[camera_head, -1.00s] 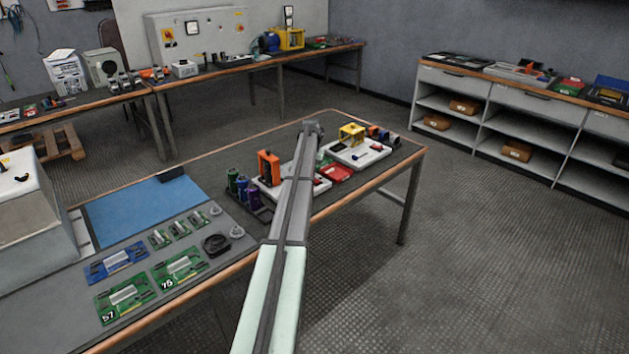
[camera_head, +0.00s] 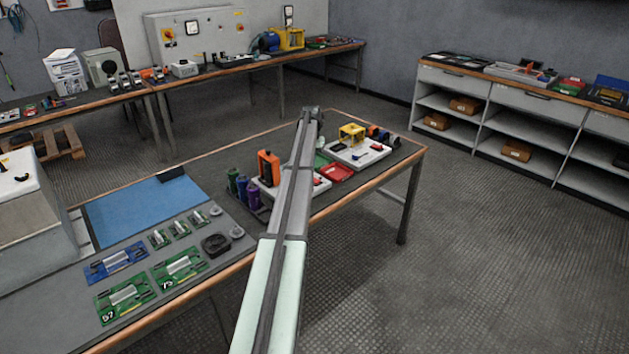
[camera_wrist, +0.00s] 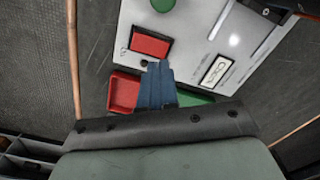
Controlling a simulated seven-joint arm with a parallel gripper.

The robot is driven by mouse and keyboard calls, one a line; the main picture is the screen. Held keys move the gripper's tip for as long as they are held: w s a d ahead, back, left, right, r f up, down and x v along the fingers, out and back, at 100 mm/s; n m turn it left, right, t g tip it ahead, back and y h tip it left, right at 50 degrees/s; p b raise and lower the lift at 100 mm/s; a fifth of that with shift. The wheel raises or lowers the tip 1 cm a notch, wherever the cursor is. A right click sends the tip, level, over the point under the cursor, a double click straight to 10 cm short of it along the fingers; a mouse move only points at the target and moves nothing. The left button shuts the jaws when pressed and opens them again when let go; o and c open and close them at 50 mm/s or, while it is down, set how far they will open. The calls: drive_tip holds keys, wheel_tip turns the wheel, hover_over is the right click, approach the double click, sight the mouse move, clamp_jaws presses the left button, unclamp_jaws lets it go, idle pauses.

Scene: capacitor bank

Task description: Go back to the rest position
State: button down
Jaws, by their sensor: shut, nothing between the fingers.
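My gripper (camera_wrist: 158,68) is shut and empty in the wrist view. Its blue-grey fingers lie together above the table, in front of a white unit (camera_wrist: 196,55) with a red square and a green round part. In the head view my arm reaches out over the middle table (camera_head: 385,185), and the arm hides the gripper's fingers. A red tray (camera_head: 336,173) lies to the right of the arm, and it also shows left of the fingers in the wrist view (camera_wrist: 123,95).
An orange capacitor (camera_head: 268,168) and green, blue and purple ones (camera_head: 253,195) stand left of my arm. A yellow-topped white unit (camera_head: 360,155) stands at the right. A blue mat (camera_head: 140,212) and green circuit boards (camera_head: 180,267) lie nearer. The floor at right is clear.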

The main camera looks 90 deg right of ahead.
drive_tip(key=shift+r, duration=0.75)
